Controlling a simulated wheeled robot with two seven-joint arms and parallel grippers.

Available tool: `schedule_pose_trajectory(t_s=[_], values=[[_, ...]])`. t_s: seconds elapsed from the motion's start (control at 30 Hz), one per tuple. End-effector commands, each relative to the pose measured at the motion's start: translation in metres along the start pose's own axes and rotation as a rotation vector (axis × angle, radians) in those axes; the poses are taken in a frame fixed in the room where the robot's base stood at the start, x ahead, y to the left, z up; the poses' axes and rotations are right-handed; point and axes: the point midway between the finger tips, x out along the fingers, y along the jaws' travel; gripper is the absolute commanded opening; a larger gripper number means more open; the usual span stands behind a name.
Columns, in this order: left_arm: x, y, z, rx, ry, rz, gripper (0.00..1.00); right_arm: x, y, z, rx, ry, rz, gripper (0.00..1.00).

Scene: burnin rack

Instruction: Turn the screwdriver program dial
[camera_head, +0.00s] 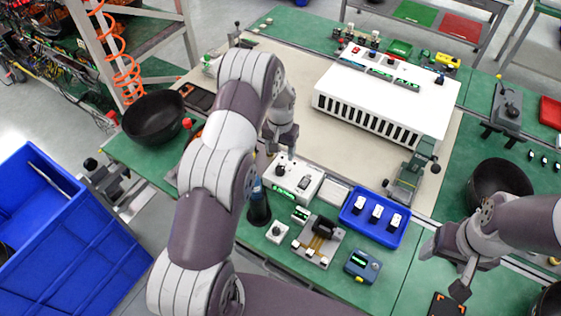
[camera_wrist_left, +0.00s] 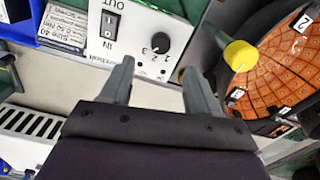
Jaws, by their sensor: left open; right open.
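The program dial is a black round knob (camera_wrist_left: 160,43) with numbers around it, on a white control box (camera_wrist_left: 118,42) with an IN/OUT rocker switch. In the head view the white box (camera_head: 306,190) stands on the green bench, with the black dial (camera_head: 281,169) on its top. My left gripper (camera_wrist_left: 158,67) is open and empty; the dial lies just beyond and between its fingertips, apparently untouched. It hangs over the box's far side in the head view (camera_head: 283,147). My right gripper (camera_head: 450,272) is open and empty at the lower right.
A blue tray (camera_head: 350,222) with small white-topped parts stands right of the box. A dark holder (camera_head: 258,212) is close to its left. A slotted white chassis (camera_head: 400,90) lies behind.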

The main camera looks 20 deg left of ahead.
Motion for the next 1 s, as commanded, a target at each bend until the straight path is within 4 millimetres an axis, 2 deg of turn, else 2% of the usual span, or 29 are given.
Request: schedule_pose_trajectory(t_s=[0.03, 0.1, 0.2, 0.33, 0.5, 0.73, 0.9, 1.0], values=[[0.009, 0.0, 0.002, 0.0, -0.007, 0.001, 0.61, -0.011, 0.0, -0.001, 0.0, 0.0, 0.0, 0.71], [0.028, 0.0, 0.002, 0.0, -0.006, 0.001, 0.61, -0.018, 0.0, -0.002, 0.0, 0.0, 0.0, 0.71], [0.052, 0.0, 0.001, 0.0, -0.003, 0.0, 0.61, -0.025, 0.0, -0.003, 0.0, 0.001, 0.0, 0.71], [0.073, 0.0, 0.001, 0.0, -0.001, 0.0, 0.61, -0.029, 0.0, -0.004, 0.0, 0.0, 0.0, 0.71], [0.085, 0.0, 0.001, 0.0, 0.001, 0.0, 0.61, -0.031, 0.0, -0.004, 0.0, 0.0, 0.0, 0.71], [0.086, 0.0, 0.0, 0.0, 0.001, 0.0, 0.61, -0.03, 0.0, -0.004, 0.0, 0.0, 0.0, 0.71], [0.086, 0.0, 0.0, 0.0, 0.001, 0.0, 0.06, -0.03, 0.0, -0.004, 0.0, 0.0, 0.0, 0.71], [0.086, 0.0, 0.0, 0.0, 0.001, 0.0, 0.05, -0.03, 0.0, -0.004, 0.0, 0.0, 0.0, 0.71]])
